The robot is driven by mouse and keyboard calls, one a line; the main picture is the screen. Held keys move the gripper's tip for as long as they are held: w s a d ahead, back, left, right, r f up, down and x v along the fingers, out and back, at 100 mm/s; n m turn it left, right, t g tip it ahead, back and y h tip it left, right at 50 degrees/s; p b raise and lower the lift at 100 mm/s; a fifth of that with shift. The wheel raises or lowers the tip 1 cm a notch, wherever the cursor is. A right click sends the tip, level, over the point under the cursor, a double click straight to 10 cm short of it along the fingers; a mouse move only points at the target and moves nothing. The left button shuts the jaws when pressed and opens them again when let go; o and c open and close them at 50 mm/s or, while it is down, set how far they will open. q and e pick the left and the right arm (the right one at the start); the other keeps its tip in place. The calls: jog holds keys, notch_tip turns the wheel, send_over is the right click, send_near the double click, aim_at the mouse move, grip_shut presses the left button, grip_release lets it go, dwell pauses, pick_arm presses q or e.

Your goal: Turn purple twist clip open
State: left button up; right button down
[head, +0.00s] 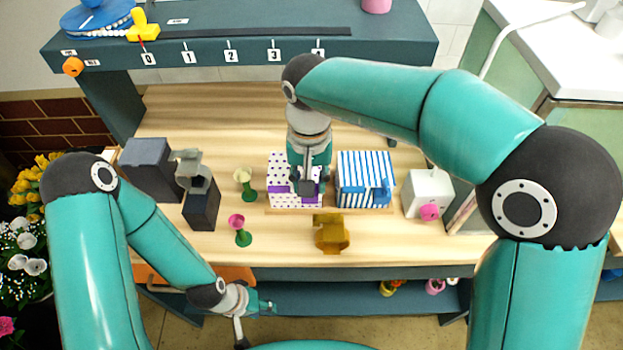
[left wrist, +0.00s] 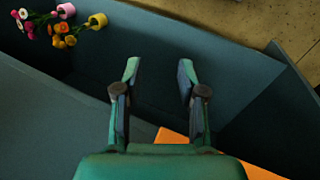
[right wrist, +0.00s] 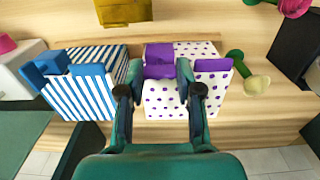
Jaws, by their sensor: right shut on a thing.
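The purple twist clip (right wrist: 160,68) sits on the rim of a white bag with purple dots (right wrist: 181,105). It also shows in part in the head view (head: 309,189), where my right gripper (head: 307,184) covers much of it. In the right wrist view my right gripper (right wrist: 158,72) has a finger on each side of the clip and is shut on it. My left gripper (left wrist: 158,72) is open and empty, low in front of the table at the left in the head view (head: 265,306).
A blue-striped bag (head: 364,182) with a blue clip stands right beside the dotted one. A gold piece (head: 331,233) lies in front. Green holders (head: 244,184), one with a pink top (head: 240,231), stand left. A white box (head: 427,193) stands right.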

dwell(0.4)
jog(key=c, duration=0.8)
grip_release()
jog(key=shift+o, duration=0.2)
notch_tip(320, 180, up, 12)
jog(key=shift+f, duration=0.1)
